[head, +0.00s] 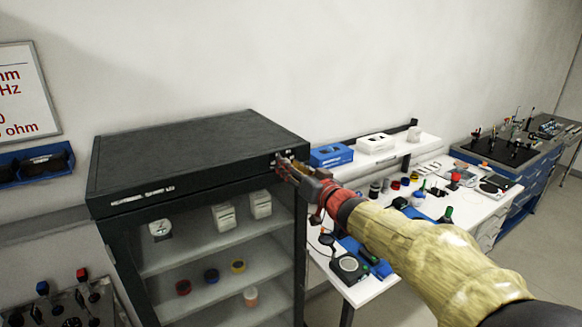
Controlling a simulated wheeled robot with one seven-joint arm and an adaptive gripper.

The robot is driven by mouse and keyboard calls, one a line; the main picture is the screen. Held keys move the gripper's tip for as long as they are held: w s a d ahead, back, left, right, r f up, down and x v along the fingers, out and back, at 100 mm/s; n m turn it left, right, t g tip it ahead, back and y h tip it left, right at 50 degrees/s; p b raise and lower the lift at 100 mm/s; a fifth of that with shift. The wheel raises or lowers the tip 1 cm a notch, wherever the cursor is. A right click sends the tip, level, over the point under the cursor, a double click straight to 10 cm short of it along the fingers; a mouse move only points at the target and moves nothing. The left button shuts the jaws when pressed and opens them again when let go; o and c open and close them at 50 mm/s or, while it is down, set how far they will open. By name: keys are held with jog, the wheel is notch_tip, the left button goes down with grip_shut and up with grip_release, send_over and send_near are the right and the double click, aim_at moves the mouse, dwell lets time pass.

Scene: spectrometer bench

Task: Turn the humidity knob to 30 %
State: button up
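A dark dry cabinet (190,170) with shelves showing through its front stands left of centre in the head view. My gripper (281,164) is at the upper right end of the cabinet's front, just below the top edge. I cannot make out the humidity knob; the gripper covers part of the front panel there. A small light marking (288,151) shows right beside the gripper, too small to read. The fingertips are small and dark against the panel, so I cannot tell whether they are open, shut, or touching anything.
Inside the cabinet are white boxes (223,217) and several coloured rolls (211,276). A white bench (475,207) with a blue box (331,155) and many small items is at right. A tool rack (70,305) is at lower left. Wall and air above the cabinet are clear.

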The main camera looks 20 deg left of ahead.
jog(key=shift+c, duration=0.7)
jog(key=c, duration=0.8)
grip_shut()
jog(key=shift+n, duration=0.3)
jog(key=n+b, duration=0.4)
jog(key=n, duration=0.3)
jog(key=n+b, duration=0.5)
jog(key=n, duration=0.3)
jog(key=n+b, duration=0.5)
jog(key=n, duration=0.3)
jog(key=shift+f, duration=0.25)
jog(key=shift+n, duration=0.3)
